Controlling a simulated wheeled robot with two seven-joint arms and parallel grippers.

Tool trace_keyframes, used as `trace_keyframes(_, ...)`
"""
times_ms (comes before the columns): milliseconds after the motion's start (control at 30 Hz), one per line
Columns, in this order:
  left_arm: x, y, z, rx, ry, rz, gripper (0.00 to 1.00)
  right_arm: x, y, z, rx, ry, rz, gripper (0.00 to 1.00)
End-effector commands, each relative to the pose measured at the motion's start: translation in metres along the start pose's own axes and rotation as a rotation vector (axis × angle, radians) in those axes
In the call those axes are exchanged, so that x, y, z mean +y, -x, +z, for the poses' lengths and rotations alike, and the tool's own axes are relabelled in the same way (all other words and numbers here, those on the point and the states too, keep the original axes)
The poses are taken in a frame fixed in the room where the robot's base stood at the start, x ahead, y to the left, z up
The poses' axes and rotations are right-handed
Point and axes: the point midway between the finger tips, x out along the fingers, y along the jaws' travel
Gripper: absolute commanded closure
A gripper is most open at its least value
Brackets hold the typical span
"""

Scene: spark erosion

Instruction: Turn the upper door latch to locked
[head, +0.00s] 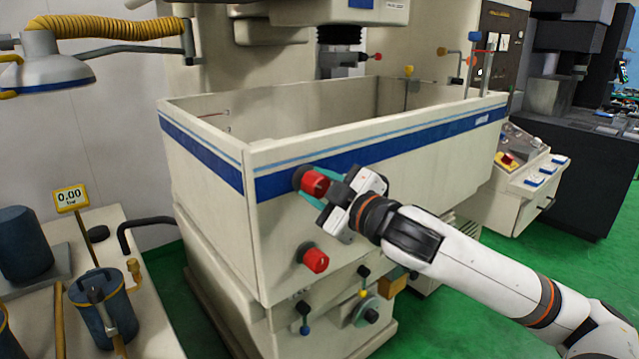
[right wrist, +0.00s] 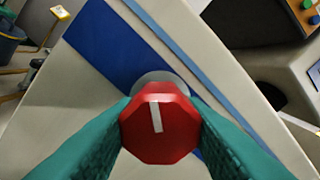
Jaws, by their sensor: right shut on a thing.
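The upper door latch (head: 315,182) is a red knob on the front panel of the machine's tank, at the blue stripe. In the right wrist view the same red latch (right wrist: 160,124) fills the middle, with a white mark running nearly up and down the picture and a grey round base behind it. My right gripper (head: 318,190) reaches in from the right, its teal fingers on both sides of the latch and shut on it. A lower red latch (head: 315,260) sits below on the same panel, untouched. My left gripper is in neither view.
The tank (head: 400,128) is open at the top. Below the latches are a handwheel (head: 368,312) and small levers. At the left, a bench holds a blue canister (head: 104,302) and a yellow 0.00 display (head: 71,197). A lamp (head: 45,72) hangs upper left.

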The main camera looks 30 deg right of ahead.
Motion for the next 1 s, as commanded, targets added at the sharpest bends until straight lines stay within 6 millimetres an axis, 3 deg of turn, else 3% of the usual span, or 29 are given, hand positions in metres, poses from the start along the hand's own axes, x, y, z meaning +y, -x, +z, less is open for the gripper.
trace_keyframes(500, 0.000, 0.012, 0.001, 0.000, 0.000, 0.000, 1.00, -0.001, 0.000, 0.001, 0.000, 0.453, 0.001, 0.85)
trace_keyframes(1000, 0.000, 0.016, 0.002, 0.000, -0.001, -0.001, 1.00, 0.000, 0.000, 0.000, 0.000, 0.646, 0.001, 0.85)
